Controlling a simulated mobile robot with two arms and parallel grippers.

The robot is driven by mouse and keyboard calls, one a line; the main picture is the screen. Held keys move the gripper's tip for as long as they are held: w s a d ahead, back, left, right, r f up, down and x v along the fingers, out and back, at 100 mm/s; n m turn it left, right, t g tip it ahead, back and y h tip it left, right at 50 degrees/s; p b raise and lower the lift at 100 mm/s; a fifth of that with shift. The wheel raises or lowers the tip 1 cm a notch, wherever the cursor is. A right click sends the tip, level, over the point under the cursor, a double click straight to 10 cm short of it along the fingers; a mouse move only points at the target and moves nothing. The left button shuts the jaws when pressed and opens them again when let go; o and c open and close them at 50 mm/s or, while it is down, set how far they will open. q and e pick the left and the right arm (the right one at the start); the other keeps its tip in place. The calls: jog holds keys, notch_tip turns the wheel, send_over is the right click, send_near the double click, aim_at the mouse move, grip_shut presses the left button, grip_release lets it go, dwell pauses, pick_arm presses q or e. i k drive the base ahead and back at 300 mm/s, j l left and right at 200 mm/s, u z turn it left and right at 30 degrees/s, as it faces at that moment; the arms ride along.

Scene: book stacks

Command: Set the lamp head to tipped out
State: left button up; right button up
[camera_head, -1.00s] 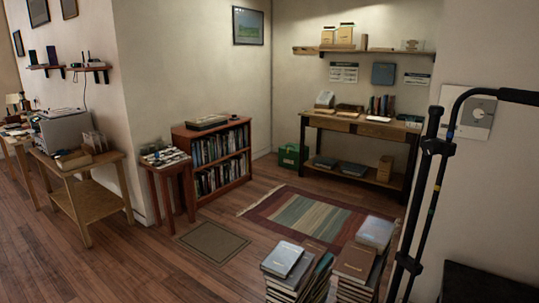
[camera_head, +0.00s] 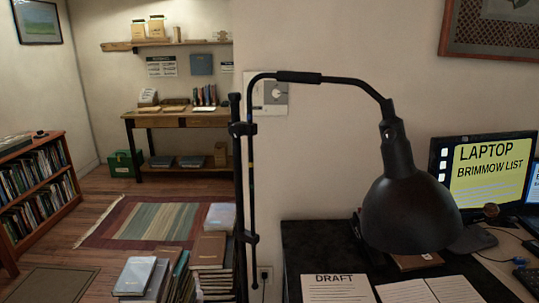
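A black lamp head (camera_head: 408,205) hangs from a curved black arm (camera_head: 345,82) with a thicker grip sleeve (camera_head: 298,77). The arm is clamped to a black upright pole (camera_head: 238,190) standing left of a dark desk. The head's shade opens downward, above the desk's papers. Neither of my grippers is in view.
The dark desk (camera_head: 300,240) holds a paper marked DRAFT (camera_head: 334,287), an open book (camera_head: 430,290) and a monitor (camera_head: 485,175). Book stacks (camera_head: 208,265) stand on the floor left of the pole. A striped rug (camera_head: 155,222) and a bookshelf (camera_head: 35,190) lie farther left.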

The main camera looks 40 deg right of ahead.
aim_at(406, 211)
jog(key=l+z, duration=0.1)
jog(key=z, duration=0.75)
jog(key=i+l+z, duration=0.1)
jog(key=z, duration=0.8)
jog(key=i+z, duration=0.1)
jog(key=z, duration=0.3)
